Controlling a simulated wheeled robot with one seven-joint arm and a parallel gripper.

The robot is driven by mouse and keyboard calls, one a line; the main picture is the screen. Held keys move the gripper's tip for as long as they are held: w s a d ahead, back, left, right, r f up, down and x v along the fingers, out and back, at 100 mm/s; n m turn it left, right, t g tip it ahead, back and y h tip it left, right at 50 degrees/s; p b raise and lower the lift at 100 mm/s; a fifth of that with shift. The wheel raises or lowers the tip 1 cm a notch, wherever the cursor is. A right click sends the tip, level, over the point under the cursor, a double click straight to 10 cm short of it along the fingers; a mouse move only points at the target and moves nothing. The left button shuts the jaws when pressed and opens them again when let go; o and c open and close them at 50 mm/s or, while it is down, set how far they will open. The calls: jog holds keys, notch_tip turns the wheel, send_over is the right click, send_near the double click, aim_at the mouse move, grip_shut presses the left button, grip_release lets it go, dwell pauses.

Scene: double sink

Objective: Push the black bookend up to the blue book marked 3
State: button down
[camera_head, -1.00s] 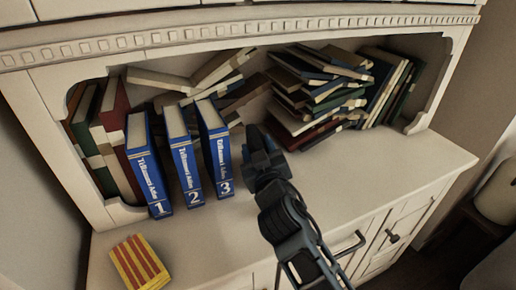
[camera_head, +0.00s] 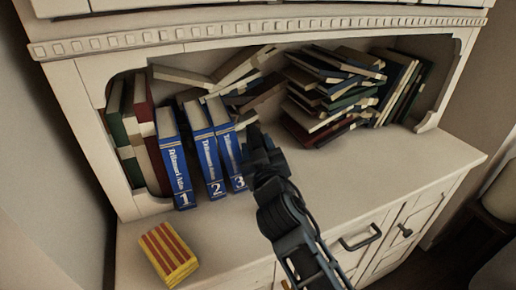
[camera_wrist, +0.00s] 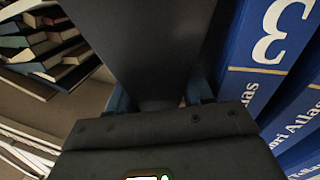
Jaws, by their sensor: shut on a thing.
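The blue book marked 3 (camera_head: 230,155) stands upright on the cabinet ledge, right of the blue books marked 2 (camera_head: 205,150) and 1 (camera_head: 174,158). My gripper (camera_head: 260,158) is just right of book 3, with little or no visible gap. In the wrist view, the black bookend (camera_wrist: 160,45) is a dark upright plate between my fingers, and my gripper is shut on it. Book 3 (camera_wrist: 262,50) is close along its right side there. In the head view the bookend is mostly hidden by my gripper and hard to tell from it; contact with book 3 is unclear.
Older books (camera_head: 140,130) stand at the left end of the niche. A messy pile (camera_head: 325,95) and leaning books (camera_head: 400,88) fill the right. A striped red and yellow block (camera_head: 167,254) lies on the front left ledge. The ledge right of my gripper is clear.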

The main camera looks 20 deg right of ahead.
jog(key=shift+a+f, duration=0.2)
jog(key=shift+f, duration=0.15)
jog(key=c, duration=0.8)
grip_release()
jog(key=o, duration=0.4)
jog(key=shift+r, duration=0.2)
jog(key=v, duration=0.7)
jog(key=shift+s+b, duration=0.4)
jog(key=shift+s, duration=0.05)
